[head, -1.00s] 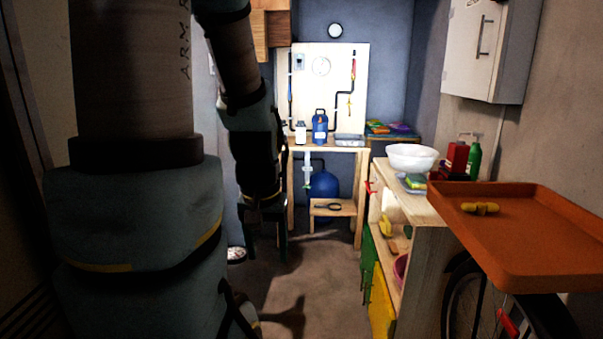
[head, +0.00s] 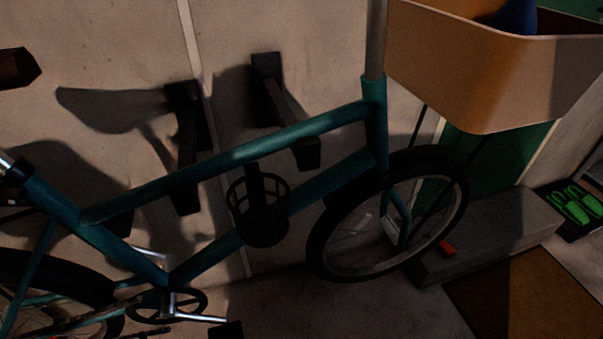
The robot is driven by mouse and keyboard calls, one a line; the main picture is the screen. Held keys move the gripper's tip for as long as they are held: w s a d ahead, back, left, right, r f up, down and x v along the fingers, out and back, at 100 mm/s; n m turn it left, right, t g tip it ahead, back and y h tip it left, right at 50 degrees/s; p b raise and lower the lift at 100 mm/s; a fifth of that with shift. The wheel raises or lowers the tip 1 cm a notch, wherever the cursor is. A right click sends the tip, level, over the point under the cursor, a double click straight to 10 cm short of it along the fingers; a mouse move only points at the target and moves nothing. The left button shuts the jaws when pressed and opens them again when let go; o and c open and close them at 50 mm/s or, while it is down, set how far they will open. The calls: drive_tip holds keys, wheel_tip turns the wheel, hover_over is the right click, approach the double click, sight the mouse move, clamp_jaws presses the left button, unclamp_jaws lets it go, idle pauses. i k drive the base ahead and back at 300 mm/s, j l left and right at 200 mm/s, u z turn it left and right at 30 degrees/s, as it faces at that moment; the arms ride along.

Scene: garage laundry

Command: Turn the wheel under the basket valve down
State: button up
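A teal bicycle (head: 240,155) stands along the wall. Its wheel under the basket (head: 322,238), with a black tyre, is at the right of the frame. The basket (head: 480,75) is a tan-orange box above and to the right of that wheel. A small red piece (head: 447,248) shows at the wheel's lower right. A pale piece (head: 391,229) shows near the wheel's middle. I cannot tell whether either is the valve. My gripper is not in view.
A grey step (head: 490,235) stands beside the wheel, with a brown mat (head: 515,295) in front. Green shoes (head: 577,203) lie at the far right. Dark brackets (head: 185,145) are on the wall behind the frame. A black cup holder (head: 258,215) is on the frame. Bare floor shows below.

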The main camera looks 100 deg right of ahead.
sight(446, 168)
drive_tip(key=z, duration=2.15)
